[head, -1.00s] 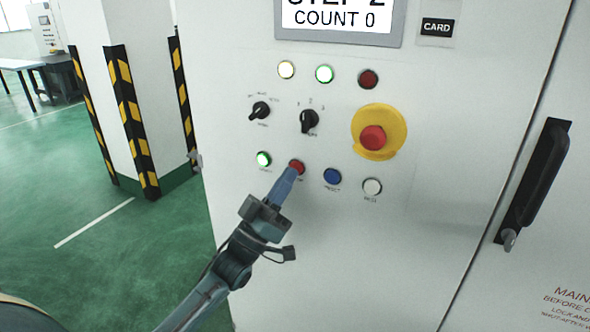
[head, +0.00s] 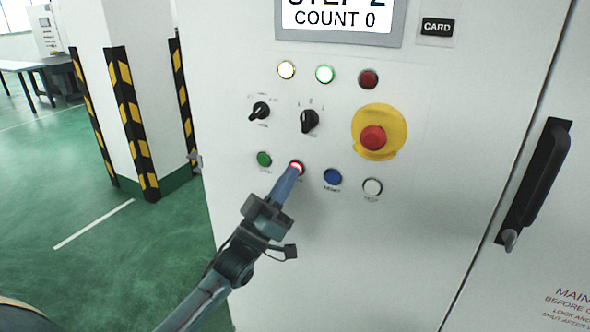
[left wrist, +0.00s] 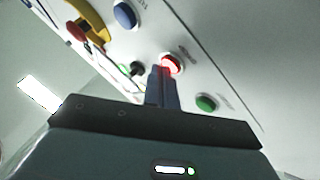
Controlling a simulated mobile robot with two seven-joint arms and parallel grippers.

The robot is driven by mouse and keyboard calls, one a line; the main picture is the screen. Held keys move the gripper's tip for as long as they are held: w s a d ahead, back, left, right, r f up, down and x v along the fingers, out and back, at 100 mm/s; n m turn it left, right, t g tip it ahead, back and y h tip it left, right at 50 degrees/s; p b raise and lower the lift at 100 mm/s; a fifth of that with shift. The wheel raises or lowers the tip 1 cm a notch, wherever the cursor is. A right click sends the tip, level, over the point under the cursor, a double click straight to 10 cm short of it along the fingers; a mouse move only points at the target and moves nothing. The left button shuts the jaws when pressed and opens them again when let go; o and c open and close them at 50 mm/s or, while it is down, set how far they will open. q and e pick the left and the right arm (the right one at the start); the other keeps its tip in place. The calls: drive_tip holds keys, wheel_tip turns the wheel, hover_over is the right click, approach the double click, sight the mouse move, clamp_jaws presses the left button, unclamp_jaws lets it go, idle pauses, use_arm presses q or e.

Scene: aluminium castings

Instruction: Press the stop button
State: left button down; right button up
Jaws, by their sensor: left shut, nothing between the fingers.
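The red stop button (head: 297,167) is in the lower button row of the white control panel, between a green button (head: 264,159) and a blue button (head: 332,177). It is lit. My left gripper (head: 292,174) is shut and empty, with its fingertips at the red button, seemingly touching it. The fingertips cover part of its lower edge. In the left wrist view the lit red button (left wrist: 171,64) shows right beyond the closed fingertips (left wrist: 163,70). The green button (left wrist: 206,103) there is unlit. My right gripper is not in view.
A red emergency mushroom button (head: 373,138) on a yellow plate sits up and right. Two black selector switches (head: 309,121) are above the row. A white button (head: 372,187) is at the right. A black door handle (head: 535,185) stands out farther right.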

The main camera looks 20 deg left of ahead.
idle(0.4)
use_arm(q)
drive_tip(key=shift+s+p, duration=0.45)
drive_tip(key=shift+s, duration=0.35)
drive_tip(key=shift+a, duration=0.1)
drive_tip(key=shift+s+a+p, duration=0.15)
drive_tip(key=shift+s+p, duration=0.9)
drive_tip(key=shift+s, duration=1.45)
